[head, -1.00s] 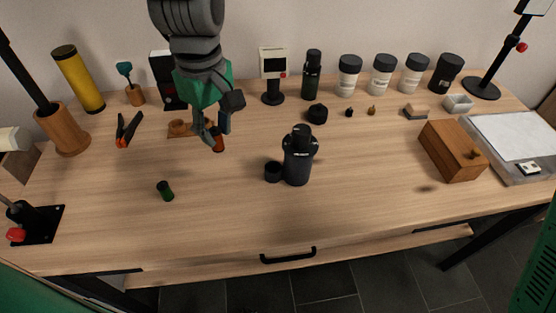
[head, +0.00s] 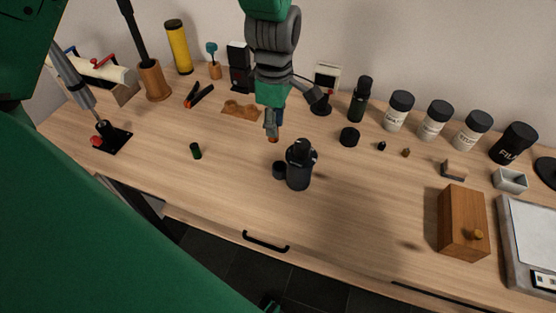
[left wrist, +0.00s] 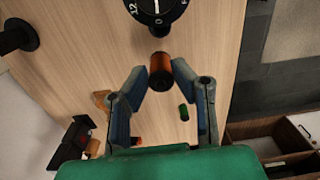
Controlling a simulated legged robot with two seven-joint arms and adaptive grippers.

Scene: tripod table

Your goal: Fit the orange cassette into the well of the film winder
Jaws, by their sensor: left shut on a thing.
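The orange cassette (head: 273,139) is between the fingertips of my left gripper (head: 272,128), above the table. In the left wrist view the cassette (left wrist: 162,72) shows upright between the two fingers of the left gripper (left wrist: 161,84). The film winder (head: 299,168) is a black drum with a numbered dial (left wrist: 156,8) on top. Its well (head: 279,170) is a small round black cup on its left side. In the left wrist view the well (left wrist: 159,29) is just beyond the cassette, apart from it. In the head view the cassette is behind the well. My right gripper is not in view.
A wooden holder (head: 242,110) lies behind left, and a black lid (head: 349,137) behind right. A wooden box (head: 463,222) is at the right. The table front is clear.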

